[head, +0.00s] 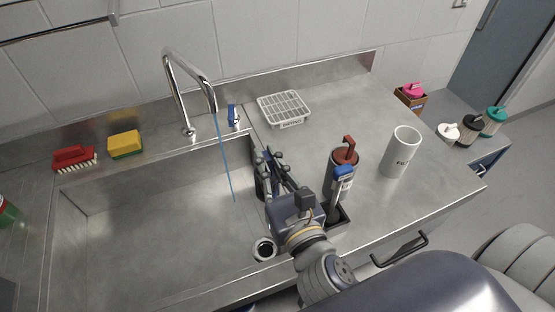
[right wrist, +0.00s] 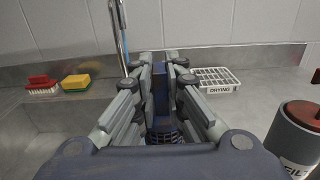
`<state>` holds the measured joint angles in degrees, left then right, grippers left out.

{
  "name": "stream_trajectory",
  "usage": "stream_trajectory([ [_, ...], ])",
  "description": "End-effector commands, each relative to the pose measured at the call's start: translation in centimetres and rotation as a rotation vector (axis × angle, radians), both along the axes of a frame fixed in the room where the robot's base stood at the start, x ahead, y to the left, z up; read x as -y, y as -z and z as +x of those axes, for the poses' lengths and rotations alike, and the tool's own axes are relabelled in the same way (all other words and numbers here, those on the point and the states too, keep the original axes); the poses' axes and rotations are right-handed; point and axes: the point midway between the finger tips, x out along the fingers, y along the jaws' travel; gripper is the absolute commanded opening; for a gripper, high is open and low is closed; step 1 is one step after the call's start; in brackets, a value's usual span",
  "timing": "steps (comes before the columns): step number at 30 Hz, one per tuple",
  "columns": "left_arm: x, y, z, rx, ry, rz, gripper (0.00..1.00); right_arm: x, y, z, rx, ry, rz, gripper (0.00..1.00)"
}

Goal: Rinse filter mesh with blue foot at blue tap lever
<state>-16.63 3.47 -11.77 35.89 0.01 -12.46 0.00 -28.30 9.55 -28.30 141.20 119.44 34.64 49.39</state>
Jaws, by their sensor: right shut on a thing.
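My right gripper (head: 276,168) is at the right edge of the sink basin. It is shut on a dark filter mesh (head: 260,182); in the right wrist view, blue and dark mesh parts (right wrist: 163,132) show between the fingers. The fingers hide much of it, and its foot cannot be made out clearly. The blue tap lever (head: 232,115) stands at the back rim, right of the curved tap (head: 170,75). A thin blue water stream (head: 225,160) runs from the spout into the basin, left of the mesh and apart from it. My left gripper is not in view.
A white drying rack (head: 284,107) lies on the counter behind. A red-topped grey canister (head: 344,157), a blue-topped item (head: 343,171) and an open white cylinder (head: 400,155) stand right of my gripper. A red brush (head: 73,158) and yellow sponge (head: 125,143) sit left. The basin is mostly clear.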

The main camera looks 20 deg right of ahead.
Motion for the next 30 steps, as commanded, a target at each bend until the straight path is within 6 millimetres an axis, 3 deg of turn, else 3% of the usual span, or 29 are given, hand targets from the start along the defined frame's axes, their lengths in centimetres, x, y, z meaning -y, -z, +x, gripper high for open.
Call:
stream_trajectory([
  [4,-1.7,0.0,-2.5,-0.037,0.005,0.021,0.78,-0.4,0.1,1.0,0.001,0.0,0.0,0.0],
  [8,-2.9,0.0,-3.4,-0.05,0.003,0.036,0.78,-1.0,0.3,2.1,0.002,0.001,-0.001,0.0],
  [14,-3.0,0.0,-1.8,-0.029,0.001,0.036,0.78,-1.8,0.8,3.9,0.002,0.001,0.0,0.0],
  [19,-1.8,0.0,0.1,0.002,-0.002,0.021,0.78,-2.6,1.2,5.4,0.002,0.001,0.0,0.0],
  [30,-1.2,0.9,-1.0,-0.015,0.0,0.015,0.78,-4.2,2.0,8.6,0.001,0.001,-0.001,0.0],
])
